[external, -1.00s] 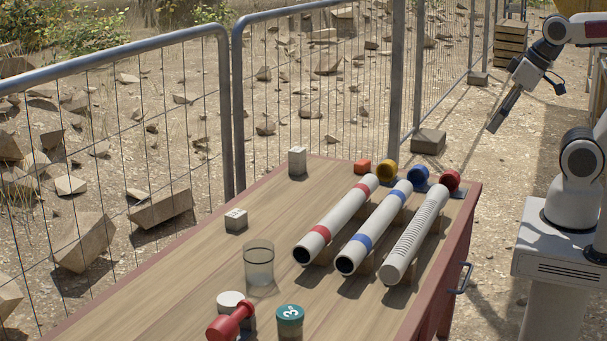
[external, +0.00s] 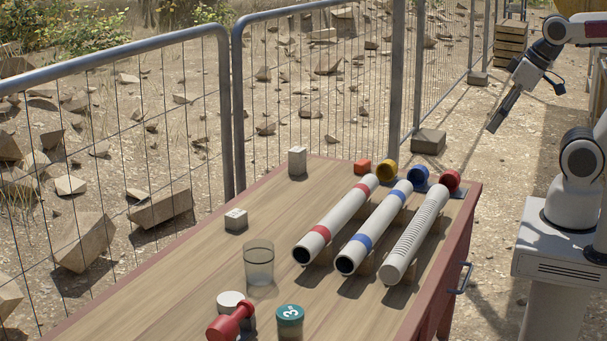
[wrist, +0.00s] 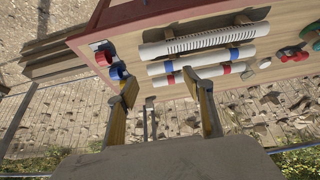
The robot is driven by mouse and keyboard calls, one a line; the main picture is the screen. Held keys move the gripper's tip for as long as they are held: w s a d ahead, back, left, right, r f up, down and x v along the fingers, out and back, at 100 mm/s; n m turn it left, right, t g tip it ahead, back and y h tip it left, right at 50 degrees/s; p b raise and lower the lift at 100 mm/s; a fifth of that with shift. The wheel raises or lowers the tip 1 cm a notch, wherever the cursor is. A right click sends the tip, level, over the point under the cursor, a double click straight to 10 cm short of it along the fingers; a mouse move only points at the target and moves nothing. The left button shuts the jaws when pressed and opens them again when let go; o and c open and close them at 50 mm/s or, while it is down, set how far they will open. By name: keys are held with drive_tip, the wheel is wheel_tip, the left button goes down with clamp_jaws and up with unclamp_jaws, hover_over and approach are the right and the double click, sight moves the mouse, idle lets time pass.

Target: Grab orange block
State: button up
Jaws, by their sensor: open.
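The orange block (external: 362,166) lies at the far end of the wooden table, just left of the yellow cap (external: 387,171). My gripper (external: 496,122) hangs in the air to the right of the table's far end, well apart from the block. In the wrist view my gripper (wrist: 160,84) shows two fingers spread wide with nothing held between them. I cannot make out the orange block in the wrist view; the left finger may cover it.
Three pipes (external: 335,222) lie on supports, beside blue (external: 418,174) and red (external: 450,180) caps. A white block (external: 297,161), small grey box (external: 236,219), glass (external: 259,263), green-lidded jar (external: 290,320) and red object (external: 230,322) stand on the table. A wire fence (external: 230,110) runs behind.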

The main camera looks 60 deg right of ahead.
drive_tip(key=w+d+t+h, duration=0.2)
drive_tip(key=w+d, duration=0.9)
drive_tip(key=w, duration=0.4)
drive_tip(key=w+d+t+h, duration=0.2)
drive_tip(key=w+d, duration=0.8)
drive_tip(key=w, duration=0.5)
drive_tip(key=w+d+f+n+t+y, duration=0.1)
drive_tip(key=w+d+f, duration=0.3)
drive_tip(key=f, duration=0.1)
drive_tip(key=w+d+f+n+t+y, duration=0.1)
drive_tip(key=w+d+f+y, duration=0.1)
drive_tip(key=w+d+f, duration=0.3)
drive_tip(key=n+t+y, duration=0.1)
drive_tip(key=y, duration=0.3)
approach(363, 166)
drive_tip(key=w+d, duration=0.1)
drive_tip(key=d, duration=0.1)
drive_tip(key=w+d, duration=0.1)
drive_tip(key=shift+d+r, duration=0.1)
drive_tip(key=shift+d, duration=0.25)
drive_tip(key=shift+s+a+f, duration=0.15)
drive_tip(key=shift+f, duration=0.2)
drive_tip(key=shift+s+a+f, duration=0.15)
drive_tip(key=shift+f, duration=0.25)
drive_tip(key=shift+w+a+f, duration=0.1)
drive_tip(key=shift+w, duration=0.55)
drive_tip(key=shift+w+a+f, duration=0.1)
drive_tip(key=shift+w+f, duration=0.05)
drive_tip(key=shift+w, duration=0.5)
